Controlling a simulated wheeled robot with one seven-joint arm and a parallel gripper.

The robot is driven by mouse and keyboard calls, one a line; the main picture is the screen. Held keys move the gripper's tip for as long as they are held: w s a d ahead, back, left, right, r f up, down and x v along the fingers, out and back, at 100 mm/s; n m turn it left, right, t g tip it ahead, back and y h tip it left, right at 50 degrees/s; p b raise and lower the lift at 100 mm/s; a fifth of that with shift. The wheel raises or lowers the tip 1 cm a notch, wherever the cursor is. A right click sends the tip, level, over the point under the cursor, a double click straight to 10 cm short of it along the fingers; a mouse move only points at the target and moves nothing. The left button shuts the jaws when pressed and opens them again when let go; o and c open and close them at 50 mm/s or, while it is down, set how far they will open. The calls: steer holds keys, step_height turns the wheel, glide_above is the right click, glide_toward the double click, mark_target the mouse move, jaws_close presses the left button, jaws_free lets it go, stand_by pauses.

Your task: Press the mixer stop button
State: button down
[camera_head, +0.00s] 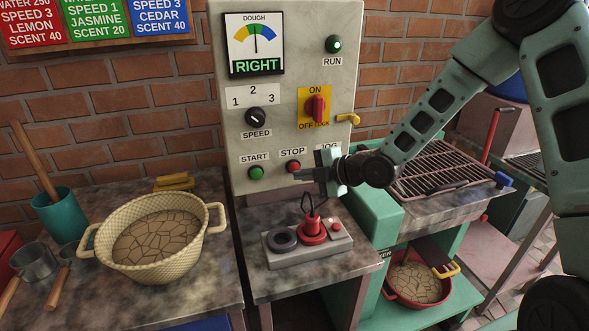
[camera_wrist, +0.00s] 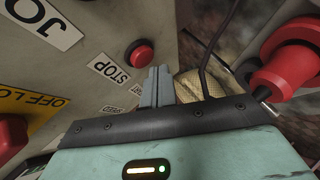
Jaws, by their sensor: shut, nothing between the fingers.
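The red stop button (camera_head: 293,166) sits low on the beige control panel (camera_head: 285,130), under its STOP label. My gripper (camera_head: 298,173) is in front of the panel, its fingertips just right of and slightly below the button. In the wrist view the shut, empty fingers (camera_wrist: 160,72) point up, and the stop button (camera_wrist: 140,54) lies to the left of their tips. A gap shows between them there. The head view does not show how far the tips are from the panel. The RUN lamp (camera_head: 335,45) glows green, and the dial (camera_head: 254,45) reads RIGHT.
A green start button (camera_head: 256,173) is left of the stop button. The JOG label is partly hidden by my gripper. A red on/off switch (camera_head: 316,108) is above. A basket (camera_head: 150,260) stands left.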

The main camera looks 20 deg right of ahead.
steer(key=shift+w, duration=0.1)
steer(key=shift+w, duration=0.3)
steer(key=shift+w, duration=0.5)
stand_by(0.8)
stand_by(0.4)
steer(key=shift+s+b, duration=0.55)
steer(key=shift+s, duration=0.35)
steer(key=shift+s+b, duration=0.85)
steer(key=shift+s, duration=1.65)
